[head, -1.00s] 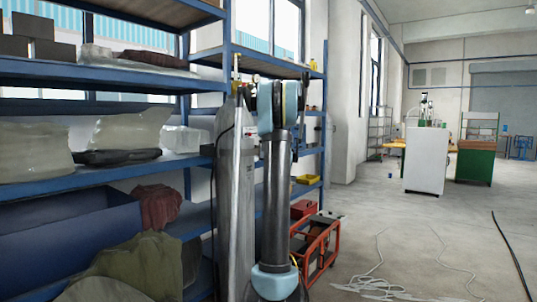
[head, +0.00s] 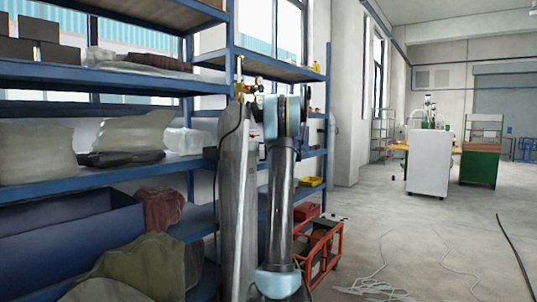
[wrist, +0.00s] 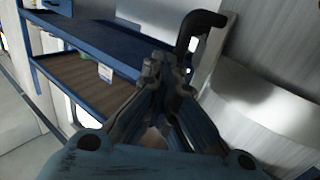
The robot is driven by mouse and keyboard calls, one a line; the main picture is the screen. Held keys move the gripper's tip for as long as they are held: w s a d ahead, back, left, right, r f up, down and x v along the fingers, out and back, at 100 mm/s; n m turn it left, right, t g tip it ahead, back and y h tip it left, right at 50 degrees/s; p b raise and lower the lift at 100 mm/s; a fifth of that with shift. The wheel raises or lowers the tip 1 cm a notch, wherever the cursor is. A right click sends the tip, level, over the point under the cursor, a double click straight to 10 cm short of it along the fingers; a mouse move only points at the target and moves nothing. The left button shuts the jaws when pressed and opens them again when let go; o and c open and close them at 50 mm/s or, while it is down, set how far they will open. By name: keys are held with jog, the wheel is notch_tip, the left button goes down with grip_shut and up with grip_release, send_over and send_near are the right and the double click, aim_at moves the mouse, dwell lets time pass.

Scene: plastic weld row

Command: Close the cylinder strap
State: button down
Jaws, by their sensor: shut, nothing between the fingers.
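The grey gas cylinder (head: 232,215) stands upright at the shelf end in the head view, partly behind my arm. In the wrist view a large pale grey curved surface (wrist: 250,85), likely the cylinder, fills the right side. A dark bent lever or hook (wrist: 197,28) sticks up just beyond my fingertips. I cannot tell whether it belongs to the strap, and no strap shows clearly. My gripper (wrist: 166,72) is shut and empty, with its fingertips near the lever's lower end. Contact cannot be told. In the head view my arm hides the gripper.
Blue shelving (head: 100,172) with bags and boxes runs along the left. A brass regulator (head: 241,90) tops the cylinder. A red-framed cart (head: 318,248) stands behind my arm. Loose cable (head: 375,288) lies on the floor. Open floor extends to the right.

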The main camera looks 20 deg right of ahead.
jog(key=shift+a, duration=0.1)
jog(key=s+d, duration=0.6)
jog(key=s, duration=0.6)
jog(key=shift+s, duration=0.35)
